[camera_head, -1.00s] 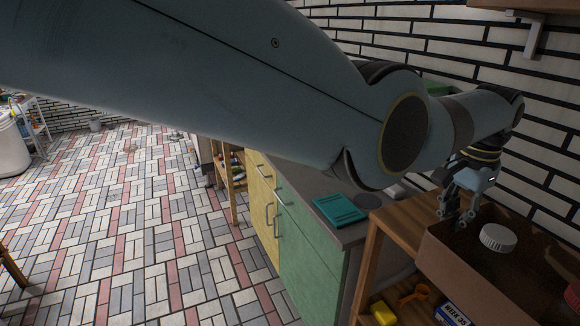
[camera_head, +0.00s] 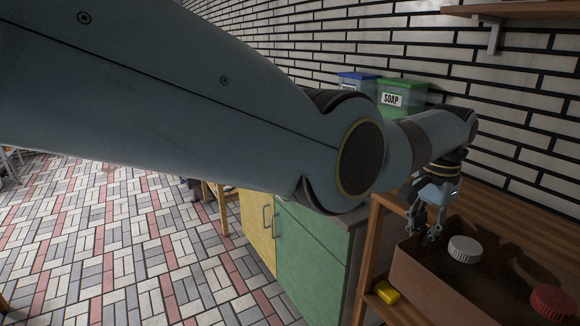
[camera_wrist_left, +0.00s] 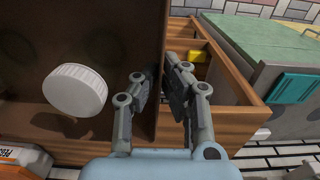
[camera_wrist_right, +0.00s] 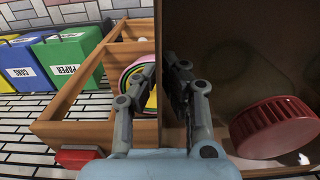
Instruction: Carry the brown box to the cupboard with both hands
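The brown box (camera_head: 420,281) is an open-topped box at the lower right of the head view, beside a wooden shelf unit. It holds a white ribbed cap (camera_head: 465,249) and a red one (camera_head: 553,302). My left gripper (camera_head: 436,231) is at its far left rim. In the left wrist view its fingers (camera_wrist_left: 160,82) lie on both sides of the box wall, closed on it. In the right wrist view my right gripper's fingers (camera_wrist_right: 163,82) likewise pinch the opposite wall, near the red cap (camera_wrist_right: 277,126). The right gripper is outside the head view. The cupboard cannot be identified with certainty.
A wooden shelf unit (camera_head: 372,262) stands against the box, with a yellow item (camera_head: 387,292) inside. Green and yellow cabinet doors (camera_head: 305,262) are to its left. Blue and green bins (camera_head: 402,94) stand behind my left arm. The tiled floor (camera_head: 130,235) at left is open.

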